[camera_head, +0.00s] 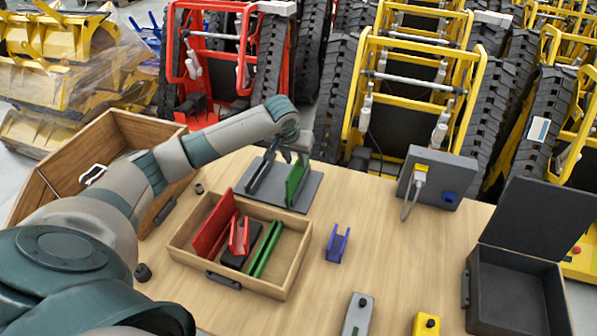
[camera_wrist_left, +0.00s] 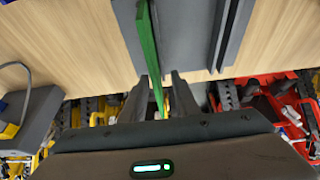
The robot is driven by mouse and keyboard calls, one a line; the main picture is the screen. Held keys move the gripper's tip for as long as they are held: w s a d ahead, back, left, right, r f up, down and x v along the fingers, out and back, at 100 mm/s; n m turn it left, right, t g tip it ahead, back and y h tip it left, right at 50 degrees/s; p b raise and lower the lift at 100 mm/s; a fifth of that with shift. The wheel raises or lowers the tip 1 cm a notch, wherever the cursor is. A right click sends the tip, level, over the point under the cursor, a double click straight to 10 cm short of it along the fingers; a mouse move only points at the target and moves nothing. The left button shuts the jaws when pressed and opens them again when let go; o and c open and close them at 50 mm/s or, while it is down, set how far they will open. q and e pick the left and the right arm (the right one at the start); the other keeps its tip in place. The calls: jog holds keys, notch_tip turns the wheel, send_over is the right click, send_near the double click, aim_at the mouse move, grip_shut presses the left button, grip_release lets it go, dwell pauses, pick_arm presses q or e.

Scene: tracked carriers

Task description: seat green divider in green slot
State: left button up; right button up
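The green divider (camera_head: 297,181) stands upright at the right side of a dark grey rack plate (camera_head: 312,191). It also shows in the left wrist view (camera_wrist_left: 147,40), running down between the finger tips. My left gripper (camera_head: 290,152) is at the divider's far top end. In the left wrist view its two fingers (camera_wrist_left: 166,84) stand apart on either side of the divider, with a gap visible beside it. A green slotted strip (camera_head: 265,250) lies in the wooden tray (camera_head: 287,281), clear of the divider. My right gripper is not visible.
The wooden tray also holds a red panel (camera_head: 214,226) and a red channel piece (camera_head: 239,236). A blue channel piece (camera_head: 338,244) lies right of it. A grey box with a cable (camera_head: 437,178) and an open black case (camera_head: 516,291) stand further right. A wooden crate (camera_head: 127,133) is left.

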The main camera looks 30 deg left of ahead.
aim_at(300, 168)
pick_arm(q)
jog(key=shift+w+f, duration=0.15)
jog(key=shift+f, duration=0.3)
jog(key=shift+w+f+p, duration=0.25)
jog(key=shift+f+p, duration=0.2)
jog(key=x, duration=0.2)
jog(key=p+x, duration=0.1)
jog(key=shift+d, duration=0.3)
jog(key=shift+w+a+f, duration=0.1)
jog(key=shift+w+f, duration=0.1)
jog(key=shift+f, duration=0.35)
jog(key=shift+c, duration=0.7)
grip_shut()
